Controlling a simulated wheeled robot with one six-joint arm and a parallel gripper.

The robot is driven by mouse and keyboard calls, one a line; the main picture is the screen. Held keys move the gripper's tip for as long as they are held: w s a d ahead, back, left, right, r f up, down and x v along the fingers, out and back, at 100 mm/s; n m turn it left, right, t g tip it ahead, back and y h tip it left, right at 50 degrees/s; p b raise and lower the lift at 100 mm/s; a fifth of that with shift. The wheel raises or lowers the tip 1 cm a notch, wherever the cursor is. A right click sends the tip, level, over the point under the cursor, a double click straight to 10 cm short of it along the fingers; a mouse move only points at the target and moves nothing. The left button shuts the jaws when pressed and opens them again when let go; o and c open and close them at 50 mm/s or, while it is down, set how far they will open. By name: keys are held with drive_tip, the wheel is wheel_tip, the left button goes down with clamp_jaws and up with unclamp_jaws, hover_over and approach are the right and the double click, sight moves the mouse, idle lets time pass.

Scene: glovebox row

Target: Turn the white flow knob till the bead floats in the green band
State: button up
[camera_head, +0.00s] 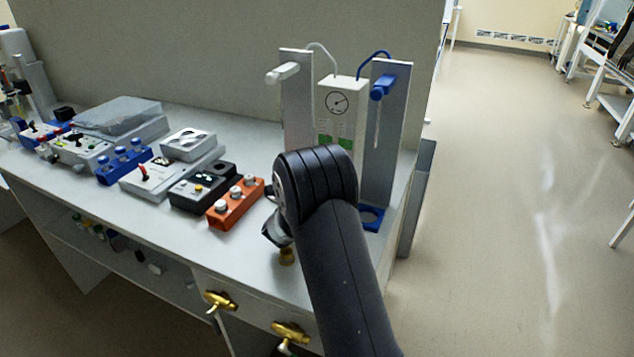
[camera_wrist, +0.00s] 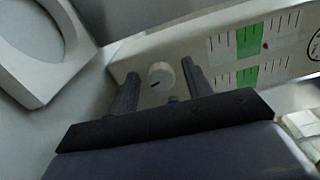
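The white flow knob (camera_wrist: 160,76) with a dark mark sits on the face of a white flow panel (camera_wrist: 290,72). My open gripper (camera_wrist: 159,69) has one finger on each side of the knob in the wrist view, with gaps showing; I cannot tell how deep the fingers reach. Two scales with green bands, an upper band (camera_wrist: 249,41) and a lower band (camera_wrist: 247,76), lie right of the knob. A small red bead (camera_wrist: 265,45) shows just right of the upper band, outside it. In the head view, my arm hides the knob and gripper; the panel's gauge (camera_head: 337,103) shows.
Grey uprights flank the panel, with a white holder (camera_head: 282,73) left and a blue holder (camera_head: 384,86) right. A blue ring (camera_head: 371,217) stands at the right base, and a white ring (camera_wrist: 78,45) is near my gripper. An orange knob box (camera_head: 236,207) lies left of my arm.

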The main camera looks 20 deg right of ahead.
drive_tip(key=b+v, duration=0.1)
drive_tip(key=v, duration=0.9)
drive_tip(key=shift+s+a, duration=0.25)
drive_tip(key=shift+a, duration=0.05)
drive_tip(key=p+x, duration=0.1)
drive_tip(key=x, duration=0.9)
drive_tip(key=shift+w+d, duration=0.25)
drive_tip(key=shift+d, duration=0.05)
drive_tip(key=shift+f, duration=0.1)
drive_tip(key=shift+m+b, duration=0.3)
drive_tip(key=shift+r+p, duration=0.2)
drive_tip(key=shift+p, duration=0.1)
